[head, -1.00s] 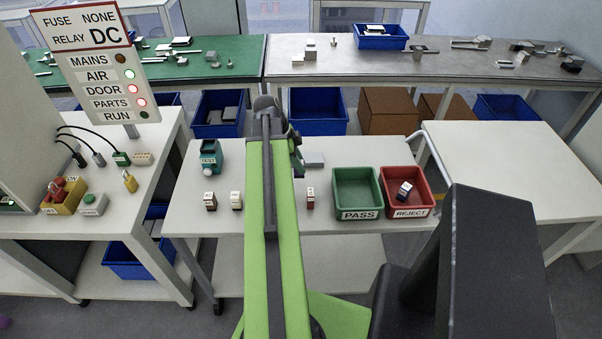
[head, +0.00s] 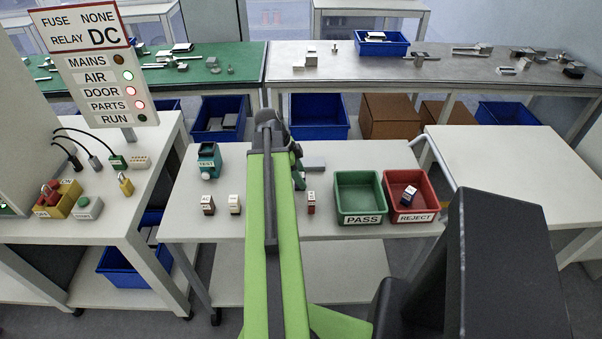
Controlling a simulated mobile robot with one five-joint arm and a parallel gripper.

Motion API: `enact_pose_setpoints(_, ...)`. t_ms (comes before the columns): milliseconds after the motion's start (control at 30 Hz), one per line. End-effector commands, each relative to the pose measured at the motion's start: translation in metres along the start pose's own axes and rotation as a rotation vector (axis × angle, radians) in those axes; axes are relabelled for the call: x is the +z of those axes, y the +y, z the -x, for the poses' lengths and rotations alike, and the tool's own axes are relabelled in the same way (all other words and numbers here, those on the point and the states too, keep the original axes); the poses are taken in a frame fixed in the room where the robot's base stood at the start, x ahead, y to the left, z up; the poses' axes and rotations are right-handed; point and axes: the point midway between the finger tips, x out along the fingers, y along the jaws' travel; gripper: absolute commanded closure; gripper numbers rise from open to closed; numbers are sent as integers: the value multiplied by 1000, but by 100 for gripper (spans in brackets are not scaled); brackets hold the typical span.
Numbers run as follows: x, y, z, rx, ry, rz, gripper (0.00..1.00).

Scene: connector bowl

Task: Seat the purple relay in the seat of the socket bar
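I cannot make out a purple relay or a socket bar with a seat for certain; my arm covers the middle of the table. Small labelled blocks stand near the table's front: a dark brown one (head: 208,205), a cream one (head: 234,204) and a dark red one (head: 311,203). A dark block with a white label (head: 409,194) lies tilted in the red REJECT tray (head: 432,207). My gripper (head: 299,180) is mostly hidden behind my green arm, over the table left of the green PASS tray (head: 358,219). Its fingers and anything between them cannot be made out.
A teal TEST device (head: 208,160) and a flat grey block (head: 315,163) stand on the table. A left bench holds plugs, a yellow box (head: 66,199) and a padlock (head: 126,184). The sign (head: 95,65) reads FUSE NONE, RELAY DC. The right table (head: 490,170) is bare.

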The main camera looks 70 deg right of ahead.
Motion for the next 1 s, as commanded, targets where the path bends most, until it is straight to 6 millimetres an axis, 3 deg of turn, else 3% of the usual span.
enact_pose_setpoints(233, -1, 0, 2, 0, 0, 0, 52)
enact_pose_setpoints(367, -3, 0, 14, 0, 0, 1, 52)
enact_pose_setpoints(800, -5, 0, 110, -1, 0, 1, 52)
enact_pose_setpoints(1000, -3, 0, 125, 0, 0, 0, 52)
